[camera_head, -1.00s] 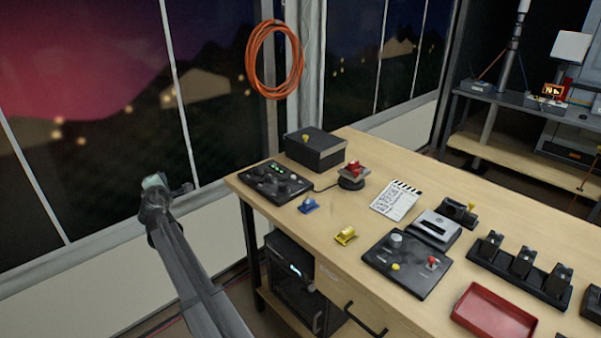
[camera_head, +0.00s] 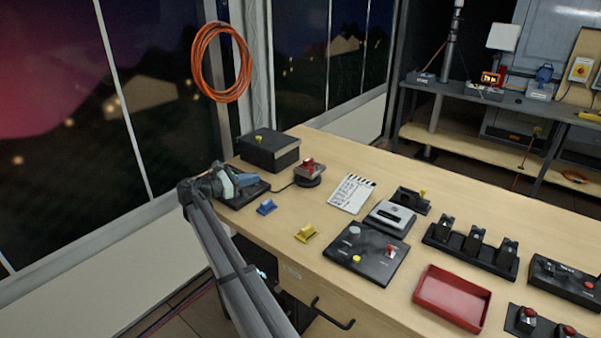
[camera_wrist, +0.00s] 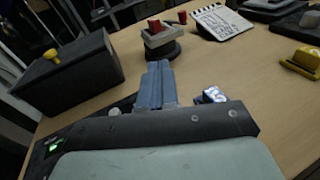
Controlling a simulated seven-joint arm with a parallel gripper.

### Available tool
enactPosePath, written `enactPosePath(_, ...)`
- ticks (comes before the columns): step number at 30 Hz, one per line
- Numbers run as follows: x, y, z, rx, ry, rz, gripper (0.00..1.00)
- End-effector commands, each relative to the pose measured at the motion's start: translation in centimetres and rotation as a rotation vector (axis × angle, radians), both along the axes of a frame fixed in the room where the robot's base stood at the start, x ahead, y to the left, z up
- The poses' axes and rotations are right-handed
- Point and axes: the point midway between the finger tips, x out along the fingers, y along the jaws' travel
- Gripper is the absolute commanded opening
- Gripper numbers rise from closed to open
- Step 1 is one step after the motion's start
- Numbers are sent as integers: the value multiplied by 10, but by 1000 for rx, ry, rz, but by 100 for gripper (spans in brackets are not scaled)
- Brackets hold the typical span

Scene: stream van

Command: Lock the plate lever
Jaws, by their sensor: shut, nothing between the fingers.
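A small clamp-like plate mount (camera_head: 308,178) with a red lever (camera_head: 307,163) on top stands on a round dark base, toward the back left of the wooden workbench. It also shows in the wrist view, where the mount (camera_wrist: 160,39) and its red lever (camera_wrist: 154,25) are beyond my fingertips. A second red part (camera_wrist: 182,17) sits beside it there. My gripper (camera_head: 240,180) is over the bench's left corner, left of the mount and apart from it. In the wrist view my gripper (camera_wrist: 155,68) is shut and empty, its fingers together and pointing toward the mount.
A black box with a yellow knob (camera_head: 268,151) stands behind my gripper. A dark console (camera_head: 243,198) lies partly hidden under it. Blue (camera_head: 266,207) and yellow (camera_head: 305,234) small pieces, a clapperboard (camera_head: 352,194), a control panel (camera_head: 367,256) and a red tray (camera_head: 452,298) occupy the bench.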

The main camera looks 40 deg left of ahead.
Motion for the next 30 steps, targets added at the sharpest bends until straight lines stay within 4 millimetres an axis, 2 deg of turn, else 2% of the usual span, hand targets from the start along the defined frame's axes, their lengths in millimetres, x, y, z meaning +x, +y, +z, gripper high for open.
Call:
enactPosePath(3, 11, -17, 2, -57, -6, -89, 0)
enactPosePath(6, 14, -26, 3, -85, -6, -134, 0)
enactPosePath(22, 18, -33, 4, -100, -7, -158, 0)
enactPosePath(30, 46, -50, 3, -100, -7, -159, 0)
